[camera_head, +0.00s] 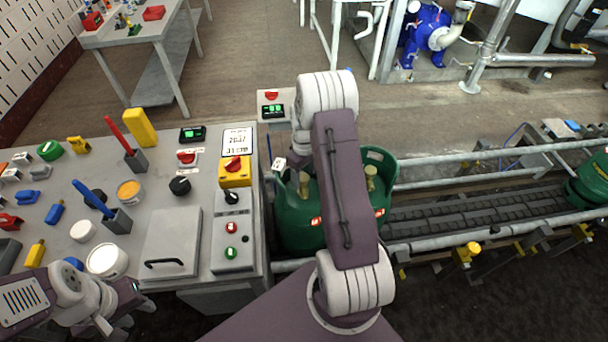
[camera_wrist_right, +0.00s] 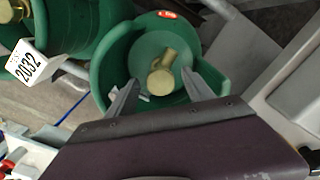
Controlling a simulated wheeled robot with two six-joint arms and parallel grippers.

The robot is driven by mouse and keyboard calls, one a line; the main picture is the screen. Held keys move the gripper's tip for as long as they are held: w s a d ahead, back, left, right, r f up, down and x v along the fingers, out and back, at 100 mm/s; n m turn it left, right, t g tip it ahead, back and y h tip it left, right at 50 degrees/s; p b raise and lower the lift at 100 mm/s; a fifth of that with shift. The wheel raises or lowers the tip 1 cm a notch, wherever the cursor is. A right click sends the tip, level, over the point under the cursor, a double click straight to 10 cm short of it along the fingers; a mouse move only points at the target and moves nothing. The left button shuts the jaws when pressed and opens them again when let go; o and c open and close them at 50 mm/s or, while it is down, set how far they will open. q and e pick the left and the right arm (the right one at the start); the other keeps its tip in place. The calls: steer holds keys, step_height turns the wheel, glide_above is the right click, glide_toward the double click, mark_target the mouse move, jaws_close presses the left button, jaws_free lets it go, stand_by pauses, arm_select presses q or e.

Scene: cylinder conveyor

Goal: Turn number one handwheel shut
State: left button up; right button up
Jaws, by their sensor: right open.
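Two green gas cylinders stand on the conveyor, the left one (camera_head: 293,228) with a white tag (camera_head: 279,163) and the right one (camera_head: 380,160) behind my right arm. Each has a brass valve, left (camera_head: 304,184) and right (camera_head: 371,176). In the right wrist view my right gripper (camera_wrist_right: 160,80) is open, its fingers either side of a brass valve (camera_wrist_right: 162,74) inside a green collar (camera_wrist_right: 110,60). No contact is clear. A tagged cylinder (camera_wrist_right: 80,22) is at upper left there; its white tag (camera_wrist_right: 27,62) reads 2032. My left gripper (camera_head: 112,318) is low at the left; its jaws are unclear. No number marks a handwheel.
A grey bench (camera_head: 205,125) with switches, cups and small coloured parts fills the left. The conveyor (camera_head: 470,212) runs right between rails (camera_head: 480,158), with another green cylinder (camera_head: 592,180) at its far right. A blue pump (camera_head: 428,32) stands behind.

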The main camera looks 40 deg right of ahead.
jaws_close()
